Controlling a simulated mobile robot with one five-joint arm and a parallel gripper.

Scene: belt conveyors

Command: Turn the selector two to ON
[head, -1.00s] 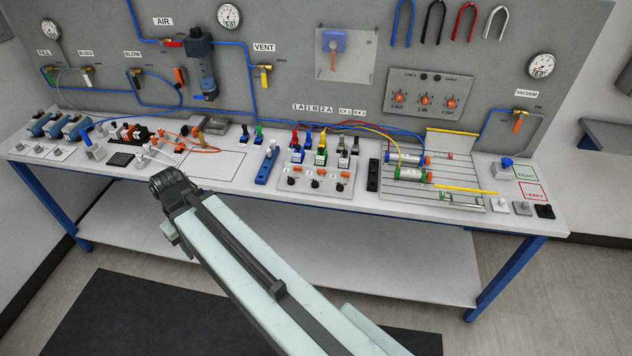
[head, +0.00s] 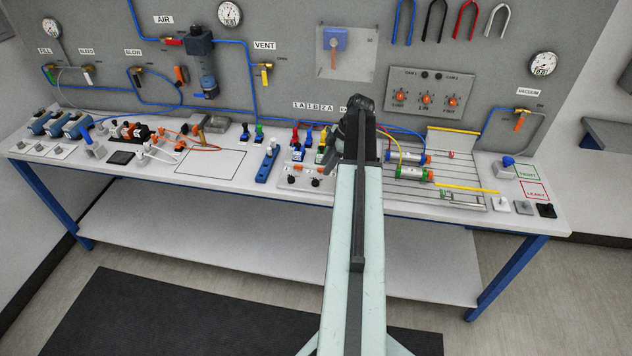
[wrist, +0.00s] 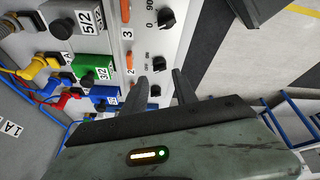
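Selector two, a small black knob (wrist: 159,63), is the middle of three knobs on the grey valve panel (head: 283,184). In the wrist view a "2" and an orange part are beside it; its pointer is too small to read. In the head view this knob (head: 315,182) shows just left of my arm. My gripper (wrist: 160,77) is open. In the wrist view its two dark fingers straddle the line to the knob, with nothing held; I cannot tell whether they touch it.
Another black knob (wrist: 166,18) is marked near "3", and one (wrist: 155,90) lies between the fingers in the picture. Valves with coloured plugs, such as a green one (wrist: 93,70), crowd beside the knobs. A wall panel (head: 427,98) has three orange selectors.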

